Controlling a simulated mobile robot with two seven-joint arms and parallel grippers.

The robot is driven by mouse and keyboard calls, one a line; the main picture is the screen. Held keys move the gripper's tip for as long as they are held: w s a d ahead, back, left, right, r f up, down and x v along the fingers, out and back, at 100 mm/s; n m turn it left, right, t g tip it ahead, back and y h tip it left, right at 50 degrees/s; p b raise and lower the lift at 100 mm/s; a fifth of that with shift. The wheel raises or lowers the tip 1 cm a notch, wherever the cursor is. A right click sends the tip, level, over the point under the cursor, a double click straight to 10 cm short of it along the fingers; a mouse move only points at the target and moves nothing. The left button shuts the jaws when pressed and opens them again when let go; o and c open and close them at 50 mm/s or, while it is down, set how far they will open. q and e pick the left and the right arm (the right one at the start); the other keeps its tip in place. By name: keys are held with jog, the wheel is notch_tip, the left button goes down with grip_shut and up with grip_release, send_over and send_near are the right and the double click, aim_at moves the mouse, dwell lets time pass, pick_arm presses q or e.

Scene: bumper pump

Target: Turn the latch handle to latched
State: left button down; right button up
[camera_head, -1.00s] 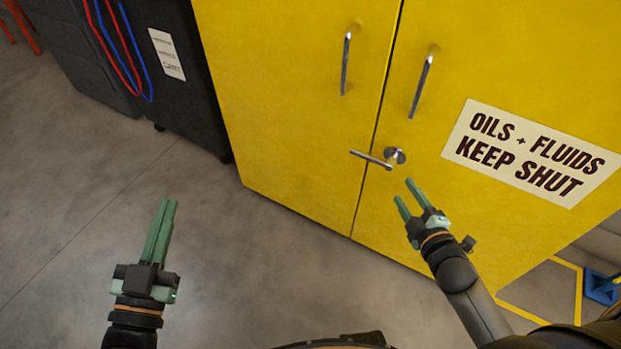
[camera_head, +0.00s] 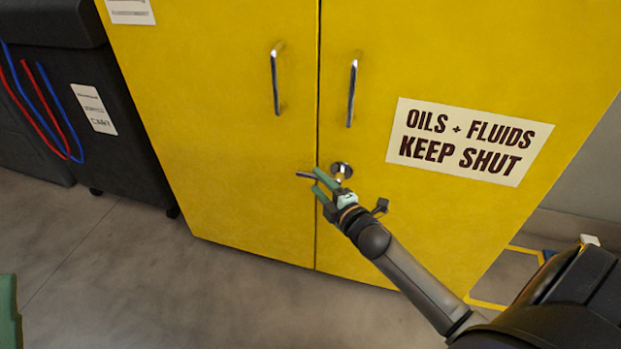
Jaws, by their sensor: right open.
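The latch handle (camera_head: 305,175) is a short metal lever on the right door of the yellow cabinet (camera_head: 225,140). It runs left from its round boss (camera_head: 342,170) across the door seam, close to level. My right gripper (camera_head: 316,181) is open right at the lever, with its green fingertips overlapping it in the picture and hiding part of it. I cannot tell whether the fingers touch it or the lever lies between them. A green part of my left gripper (camera_head: 8,310) shows at the lower left edge; its fingertips are out of sight.
Two upright pull handles, left (camera_head: 275,80) and right (camera_head: 352,93), stand out from the doors above the latch. A sign (camera_head: 460,142) is on the right door. A dark cart (camera_head: 110,110) with red and blue hoses stands left. The floor in front is clear.

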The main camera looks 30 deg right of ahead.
aim_at(313, 178)
jog(key=shift+w+d+f+b, duration=0.1)
jog(key=shift+w+f+b, duration=0.15)
jog(key=shift+w, duration=0.85)
jog(key=shift+w+f+b, duration=0.1)
jog(key=shift+w+b, duration=0.1)
jog(key=shift+w, duration=0.85)
grip_shut()
